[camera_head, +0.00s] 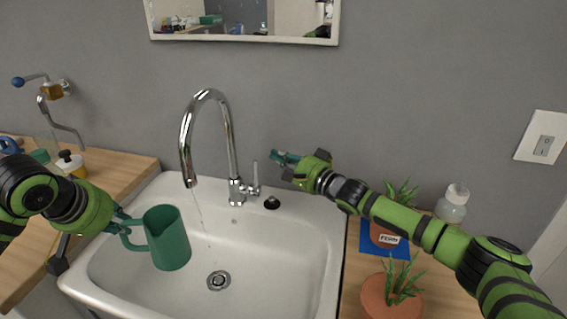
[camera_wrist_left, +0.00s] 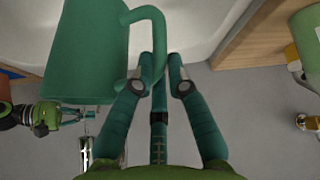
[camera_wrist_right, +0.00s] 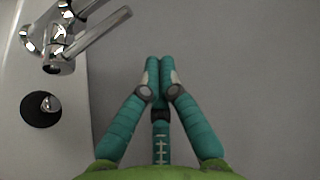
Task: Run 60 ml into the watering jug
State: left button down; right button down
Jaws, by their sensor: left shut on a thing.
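The green watering jug (camera_head: 168,240) hangs over the left part of the sink, close to upright in the head view. My left gripper (camera_head: 122,222) is shut on its handle, which also shows between the fingers in the left wrist view (camera_wrist_left: 158,40). The chrome tap (camera_head: 190,150) arches above, and a thin line of water falls from its spout, passing to the right of the jug's rim. My right gripper (camera_head: 284,158) is shut and empty, to the right of the tap lever (camera_head: 255,175), apart from it. The lever also shows in the right wrist view (camera_wrist_right: 95,32).
The white sink (camera_head: 270,245) has a drain (camera_head: 218,280) and a black knob (camera_head: 272,203) on its rear rim. Potted plants (camera_head: 390,295), a blue card and a clear bottle (camera_head: 452,203) stand on the right counter. Bottles stand on the left counter (camera_head: 120,175).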

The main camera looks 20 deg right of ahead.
aim_at(255, 177)
jog(key=a, duration=0.4)
jog(key=shift+w+f, duration=0.1)
jog(key=shift+w, duration=0.2)
dwell(0.3)
jog(key=shift+s+a, duration=0.3)
jog(key=shift+s, duration=0.2)
jog(key=shift+w, duration=0.1)
